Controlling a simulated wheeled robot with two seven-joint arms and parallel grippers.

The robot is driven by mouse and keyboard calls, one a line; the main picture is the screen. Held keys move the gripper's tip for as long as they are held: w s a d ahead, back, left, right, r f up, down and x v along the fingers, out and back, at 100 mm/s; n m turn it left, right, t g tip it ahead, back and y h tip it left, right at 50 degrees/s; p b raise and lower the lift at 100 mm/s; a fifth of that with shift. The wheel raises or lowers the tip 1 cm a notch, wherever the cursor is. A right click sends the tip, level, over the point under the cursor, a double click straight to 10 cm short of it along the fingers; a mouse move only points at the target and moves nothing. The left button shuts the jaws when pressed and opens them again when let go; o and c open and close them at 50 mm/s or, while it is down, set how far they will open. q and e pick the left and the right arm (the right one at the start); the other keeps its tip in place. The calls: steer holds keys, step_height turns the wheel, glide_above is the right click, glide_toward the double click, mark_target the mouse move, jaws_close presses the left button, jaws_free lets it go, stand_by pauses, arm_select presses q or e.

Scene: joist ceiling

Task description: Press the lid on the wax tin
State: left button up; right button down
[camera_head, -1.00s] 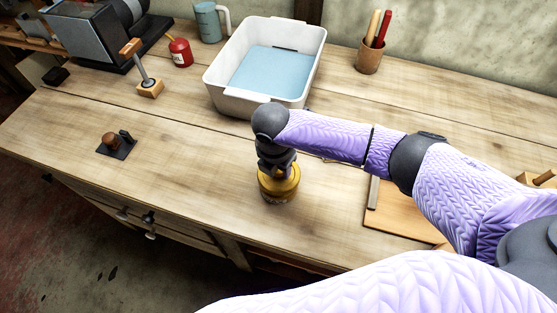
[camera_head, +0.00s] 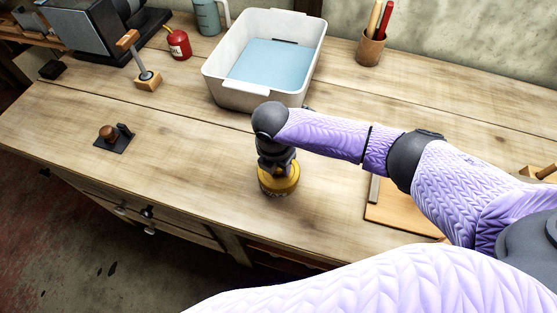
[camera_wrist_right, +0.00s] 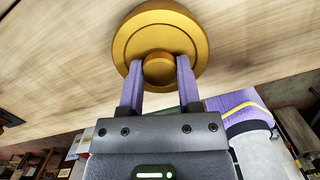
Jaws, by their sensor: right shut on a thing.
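The gold-coloured round lid (camera_head: 287,185) shows under my right gripper (camera_head: 274,170) near the front of the workbench. In the right wrist view the lid (camera_wrist_right: 160,22) is a ridged disc with a central knob (camera_wrist_right: 159,69). The two purple fingers of my right gripper (camera_wrist_right: 159,75) are shut on that knob, one on each side. A thin darker band below the lid in the head view looks like the side of the wax tin (camera_head: 276,194). The lid hides most of the tin, and I cannot tell how far down the lid sits. My left gripper is not in view.
A white basin with a blue inside (camera_head: 222,90) stands behind the lid. A wooden board (camera_head: 400,217) lies to the right, under my arm. A small black stand with a brown knob (camera_head: 112,142) is at the left. The bench between is clear.

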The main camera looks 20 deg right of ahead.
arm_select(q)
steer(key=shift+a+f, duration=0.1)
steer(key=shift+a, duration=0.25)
arm_select(e)
steer(key=shift+f, duration=0.2)
